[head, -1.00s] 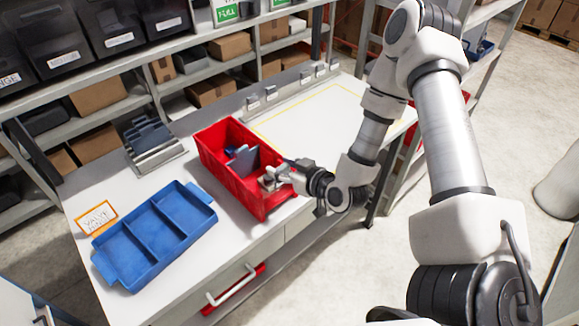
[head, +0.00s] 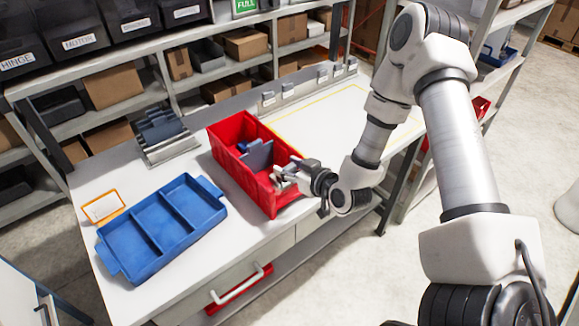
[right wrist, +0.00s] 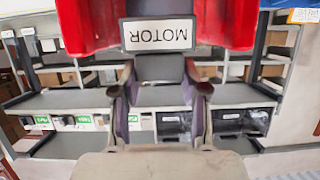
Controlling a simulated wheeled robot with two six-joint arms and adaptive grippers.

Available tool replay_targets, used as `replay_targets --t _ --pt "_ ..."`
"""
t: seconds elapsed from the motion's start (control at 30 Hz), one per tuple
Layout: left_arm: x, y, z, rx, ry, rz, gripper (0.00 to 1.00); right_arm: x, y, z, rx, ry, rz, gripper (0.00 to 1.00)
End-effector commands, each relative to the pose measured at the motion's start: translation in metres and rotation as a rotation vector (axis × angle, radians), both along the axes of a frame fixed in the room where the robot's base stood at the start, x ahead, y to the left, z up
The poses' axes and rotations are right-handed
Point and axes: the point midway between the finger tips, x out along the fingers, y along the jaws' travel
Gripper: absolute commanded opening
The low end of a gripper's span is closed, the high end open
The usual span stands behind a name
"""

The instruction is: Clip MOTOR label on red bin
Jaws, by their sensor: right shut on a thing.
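The red bin (head: 240,180) stands on the white table with a grey divider and a small blue thing inside. My right gripper (head: 284,177) is at the bin's right end, near its top rim. In the right wrist view the jaws (right wrist: 160,88) are shut on the grey holder of the MOTOR label (right wrist: 158,34). The label's white card reads upside down there, and red bin wall (right wrist: 88,25) shows on both sides of it. Whether the clip is seated on the rim cannot be told. My left gripper is out of view.
A blue tray with compartments (head: 163,228) and an orange-edged card (head: 103,207) lie left of the bin. A grey rack (head: 165,138) stands behind the tray. Small grey clips (head: 288,90) line the table's back edge. The yellow-outlined area right of the bin is clear.

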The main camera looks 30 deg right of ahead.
Motion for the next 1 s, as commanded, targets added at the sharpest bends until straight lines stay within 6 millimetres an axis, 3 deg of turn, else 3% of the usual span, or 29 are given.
replay_targets --t 0.2,0.23,0.3,0.67,1.0 --pt "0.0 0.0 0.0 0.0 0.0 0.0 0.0 0.0 0.0 0.0 0.0 0.0 0.0 0.19" --pt "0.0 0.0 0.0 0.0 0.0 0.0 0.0 0.0 0.0 0.0 0.0 0.0 0.0 0.55" --pt "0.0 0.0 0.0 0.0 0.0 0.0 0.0 0.0 0.0 0.0 0.0 0.0 0.0 0.73" --pt "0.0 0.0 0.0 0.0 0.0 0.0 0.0 -0.005 -0.001 0.002 0.002 0.001 -0.003 0.73" --pt "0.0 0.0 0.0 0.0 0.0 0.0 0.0 -0.058 -0.007 0.023 0.005 -0.001 -0.006 0.73"
